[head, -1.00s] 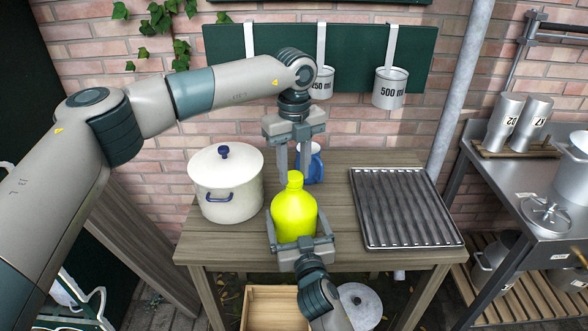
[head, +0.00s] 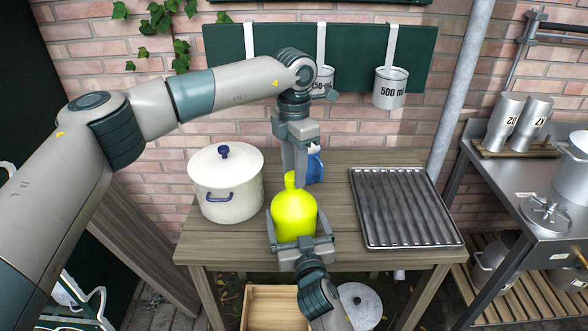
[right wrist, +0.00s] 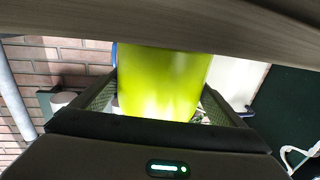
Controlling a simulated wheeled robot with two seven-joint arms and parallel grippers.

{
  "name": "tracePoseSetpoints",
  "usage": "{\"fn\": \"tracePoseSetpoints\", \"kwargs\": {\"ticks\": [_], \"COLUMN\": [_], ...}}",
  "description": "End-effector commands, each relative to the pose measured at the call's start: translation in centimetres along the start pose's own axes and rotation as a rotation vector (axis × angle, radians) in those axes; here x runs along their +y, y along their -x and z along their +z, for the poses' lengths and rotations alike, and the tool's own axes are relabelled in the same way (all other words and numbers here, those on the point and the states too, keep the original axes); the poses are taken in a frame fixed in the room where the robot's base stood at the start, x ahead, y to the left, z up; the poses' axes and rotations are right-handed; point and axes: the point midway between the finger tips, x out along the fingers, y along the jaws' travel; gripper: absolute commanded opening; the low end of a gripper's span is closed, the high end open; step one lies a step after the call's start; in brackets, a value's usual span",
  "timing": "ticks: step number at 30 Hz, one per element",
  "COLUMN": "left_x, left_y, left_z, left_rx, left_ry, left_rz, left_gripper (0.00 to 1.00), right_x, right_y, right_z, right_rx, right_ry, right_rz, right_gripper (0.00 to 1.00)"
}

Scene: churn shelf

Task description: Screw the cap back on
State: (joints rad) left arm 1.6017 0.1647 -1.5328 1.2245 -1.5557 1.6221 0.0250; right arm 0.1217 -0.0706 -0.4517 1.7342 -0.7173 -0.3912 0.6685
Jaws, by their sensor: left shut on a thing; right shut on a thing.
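A bright yellow-green bottle (head: 293,216) stands upright near the table's front edge. My right gripper (head: 301,243) comes from the front and is shut on the bottle's body, one finger on each side. In the right wrist view the bottle (right wrist: 163,85) fills the space between the two fingers. My left gripper (head: 295,177) points straight down over the bottle and is shut at its top, on the cap. The fingers hide most of the cap and neck, so how the cap sits on the thread cannot be told.
A white lidded pot (head: 226,184) stands left of the bottle, and a ribbed metal tray (head: 404,207) lies to its right. A blue jug (head: 315,165) stands close behind my left fingers. Measuring cups (head: 390,88) hang from the green rail behind.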

Motion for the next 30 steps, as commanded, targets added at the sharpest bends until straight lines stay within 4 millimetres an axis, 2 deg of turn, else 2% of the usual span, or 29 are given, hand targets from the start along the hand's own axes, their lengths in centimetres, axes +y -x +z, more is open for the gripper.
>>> {"fn": "tracePoseSetpoints", "kwargs": {"ticks": [30], "left_x": [0.14], "left_y": [0.06], "left_z": [0.07], "left_rx": [0.001], "left_ry": [-1.521], "left_rz": [0.006], "left_gripper": [0.12], "right_x": [0.00], "right_y": [0.05], "right_z": [0.10], "right_rx": [-0.002], "right_ry": [0.001], "right_rz": [0.000], "right_gripper": [0.30]}}
